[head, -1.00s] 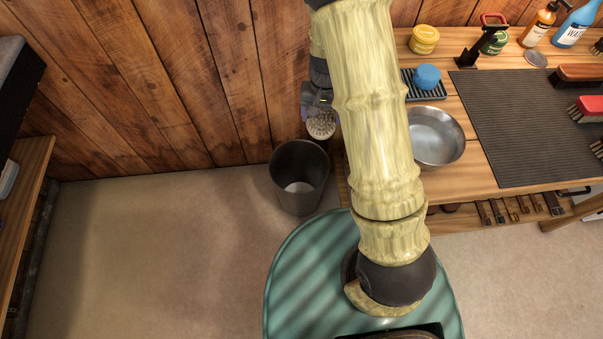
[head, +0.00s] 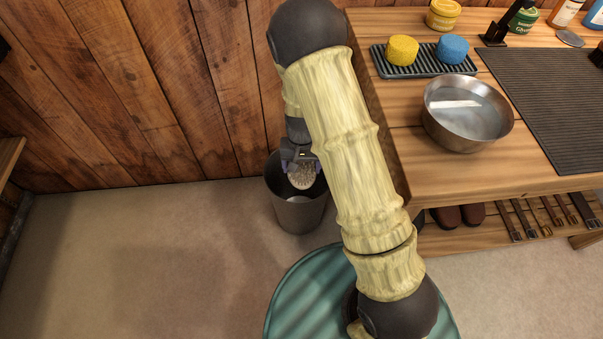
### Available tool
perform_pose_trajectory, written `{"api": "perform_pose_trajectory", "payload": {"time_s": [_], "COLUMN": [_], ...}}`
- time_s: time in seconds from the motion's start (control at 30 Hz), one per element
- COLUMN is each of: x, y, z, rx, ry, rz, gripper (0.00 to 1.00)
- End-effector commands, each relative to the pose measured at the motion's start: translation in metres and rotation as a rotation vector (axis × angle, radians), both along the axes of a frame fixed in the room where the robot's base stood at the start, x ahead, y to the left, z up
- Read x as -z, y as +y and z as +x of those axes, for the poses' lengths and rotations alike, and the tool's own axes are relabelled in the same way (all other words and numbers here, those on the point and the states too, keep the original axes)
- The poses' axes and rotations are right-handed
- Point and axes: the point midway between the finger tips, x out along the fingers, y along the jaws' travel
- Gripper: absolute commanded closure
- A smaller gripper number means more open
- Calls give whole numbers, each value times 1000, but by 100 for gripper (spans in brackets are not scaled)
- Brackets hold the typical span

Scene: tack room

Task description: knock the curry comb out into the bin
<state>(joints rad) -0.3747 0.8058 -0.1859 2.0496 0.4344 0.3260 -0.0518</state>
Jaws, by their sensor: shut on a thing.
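The curry comb (head: 301,177) is a pale, round, bristly piece seen over the mouth of the bin. My gripper (head: 299,160) is shut on it from above, with the comb on its lower side. The bin (head: 298,216) is a dark grey round bucket on the floor, left of the bench. I cannot tell whether the comb touches the rim.
The wooden bench (head: 430,180) stands close to the right of the bin, holding a metal bowl (head: 467,112), a sponge rack (head: 424,62) and a dark mat (head: 555,100). A plank wall (head: 150,90) rises behind. The floor (head: 140,260) at left is clear.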

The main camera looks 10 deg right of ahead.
Motion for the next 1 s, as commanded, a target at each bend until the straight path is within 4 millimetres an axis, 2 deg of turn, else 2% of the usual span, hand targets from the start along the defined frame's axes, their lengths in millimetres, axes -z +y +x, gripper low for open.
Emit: {"api": "perform_pose_trajectory", "payload": {"time_s": [0.47,1.0], "x": [6,68], "y": [1,0], "z": [0,0], "rx": [-1,-1], "ry": [-1,0], "rz": [0,-1], "gripper": [52,52]}}
